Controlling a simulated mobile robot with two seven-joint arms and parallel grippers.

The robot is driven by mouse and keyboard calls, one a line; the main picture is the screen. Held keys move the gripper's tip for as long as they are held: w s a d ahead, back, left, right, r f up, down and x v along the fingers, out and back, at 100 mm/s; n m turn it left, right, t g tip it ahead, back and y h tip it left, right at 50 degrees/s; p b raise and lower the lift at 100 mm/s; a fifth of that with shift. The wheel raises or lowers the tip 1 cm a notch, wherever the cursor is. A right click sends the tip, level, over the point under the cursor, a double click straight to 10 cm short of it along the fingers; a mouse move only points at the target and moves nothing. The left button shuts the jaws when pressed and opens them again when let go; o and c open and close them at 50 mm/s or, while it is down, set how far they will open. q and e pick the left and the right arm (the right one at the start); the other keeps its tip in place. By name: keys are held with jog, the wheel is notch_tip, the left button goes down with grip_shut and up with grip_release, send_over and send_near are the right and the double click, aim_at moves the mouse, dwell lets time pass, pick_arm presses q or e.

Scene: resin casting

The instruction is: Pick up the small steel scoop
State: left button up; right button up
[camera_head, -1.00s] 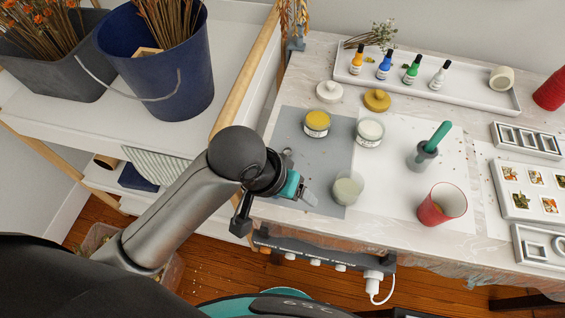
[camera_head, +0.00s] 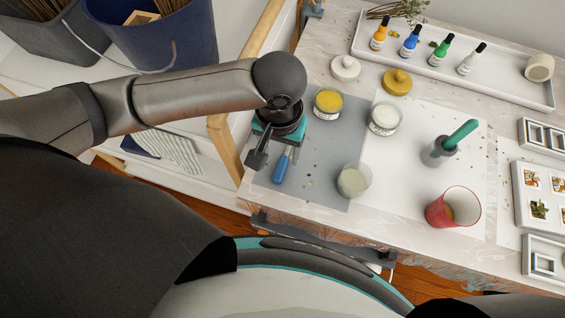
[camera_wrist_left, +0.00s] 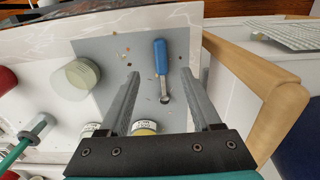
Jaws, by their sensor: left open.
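The small steel scoop (camera_head: 283,166) lies on the grey mat. In the head view its blue handle shows and its bowl is hidden under my left gripper. In the left wrist view the whole scoop shows, with its blue handle (camera_wrist_left: 161,58) pointing away and its small round steel bowl (camera_wrist_left: 165,99) nearer to me. My left gripper (camera_head: 268,148) points down over the bowl end. In the left wrist view its two fingers are wide apart, with the scoop lying between them in the picture and nothing gripped. My right gripper is not in view.
On the grey mat (camera_head: 318,190) stand a yellow jar (camera_head: 328,103) and a cloudy cup (camera_head: 354,180). A white jar (camera_head: 384,118) is close by. A red cup (camera_head: 453,206) and green-handled tool (camera_head: 452,140) stand right. The wooden shelf post (camera_head: 225,150) is left of the gripper.

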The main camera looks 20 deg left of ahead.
aim_at(280, 168)
pick_arm(q)
jog(key=f, duration=0.3)
jog(key=f+b, duration=0.1)
jog(key=f, duration=0.2)
jog(key=f+b, duration=0.1)
jog(key=f, duration=0.2)
jog(key=shift+w+a, duration=0.1)
jog(key=shift+w, duration=0.25)
grip_shut()
